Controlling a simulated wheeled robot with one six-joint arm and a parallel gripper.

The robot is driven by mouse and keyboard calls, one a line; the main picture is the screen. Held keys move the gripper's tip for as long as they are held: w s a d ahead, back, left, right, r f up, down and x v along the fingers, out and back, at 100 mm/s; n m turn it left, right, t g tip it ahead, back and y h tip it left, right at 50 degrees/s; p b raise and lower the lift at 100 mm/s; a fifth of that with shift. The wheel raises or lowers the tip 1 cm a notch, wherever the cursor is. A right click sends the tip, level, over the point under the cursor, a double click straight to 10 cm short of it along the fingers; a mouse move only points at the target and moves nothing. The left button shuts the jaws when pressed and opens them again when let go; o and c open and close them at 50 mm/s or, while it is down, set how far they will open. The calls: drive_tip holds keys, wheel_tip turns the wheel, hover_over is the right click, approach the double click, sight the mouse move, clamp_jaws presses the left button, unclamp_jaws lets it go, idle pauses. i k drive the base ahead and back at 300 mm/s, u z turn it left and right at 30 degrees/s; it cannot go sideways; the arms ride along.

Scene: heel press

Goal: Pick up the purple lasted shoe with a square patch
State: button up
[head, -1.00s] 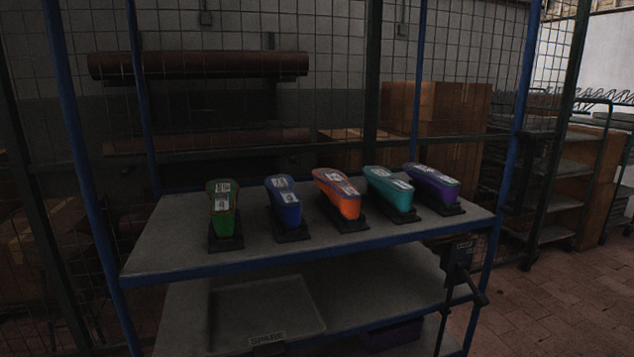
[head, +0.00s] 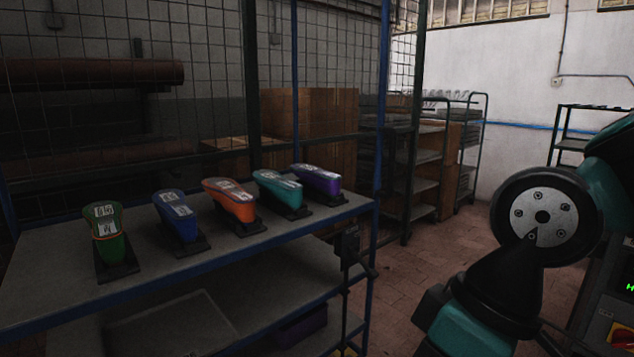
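The purple lasted shoe (head: 319,179) stands on a dark base at the far right end of the upper shelf (head: 222,247) in the head view. White labels show on its top, but they are too small and dim to tell a square patch. To its left stand a teal shoe (head: 281,189), an orange shoe (head: 233,203), a blue shoe (head: 177,214) and a green shoe (head: 106,232), each on a dark base. My arm shows at the right edge, well apart from the shelf. My gripper is out of view.
A blue post (head: 380,120) rises at the shelf's right end, near the purple shoe. A lower shelf holds a grey tray (head: 165,325). Wire mesh stands behind. Brick floor right of the shelf is clear.

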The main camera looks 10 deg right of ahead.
sight(327, 184)
drive_tip(key=z, duration=0.6)
drive_tip(key=i, duration=2)
drive_tip(key=u, duration=0.85)
